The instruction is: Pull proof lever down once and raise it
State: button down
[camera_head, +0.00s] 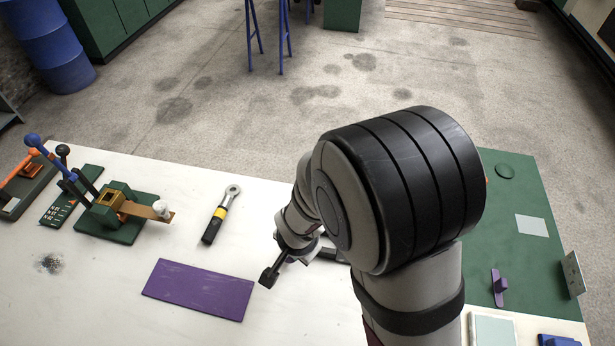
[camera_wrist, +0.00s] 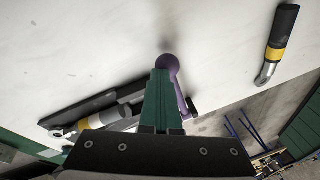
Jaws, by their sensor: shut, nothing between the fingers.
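A purple ball (camera_wrist: 168,65) on a thin purple rod shows in the wrist view, just at the tip of my gripper (camera_wrist: 160,78). My gripper's green fingers are shut and empty; I cannot tell whether they touch the ball. The fingers cover part of the rod and its foot. In the head view my arm hides this ball. No label shows which lever is the proof lever.
A ratchet tool (camera_head: 220,213) with a yellow band lies on the white bench, also in the wrist view (camera_wrist: 278,42). A purple plate (camera_head: 199,289) lies in front. A green mat (camera_head: 530,232) is at the right. A yellow-banded tool (camera_wrist: 95,115) lies left of my fingers in the wrist view.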

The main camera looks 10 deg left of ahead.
jog(key=shift+s+d+f, duration=0.1)
jog(key=shift+s+f, duration=0.15)
jog(key=shift+f, duration=0.15)
jog(key=s+d+r, duration=0.2)
jog(key=s+r, duration=0.4)
jog(key=r, duration=0.3)
jog(key=shift+s+d, duration=0.4)
jog(key=c, duration=1.6)
grip_release()
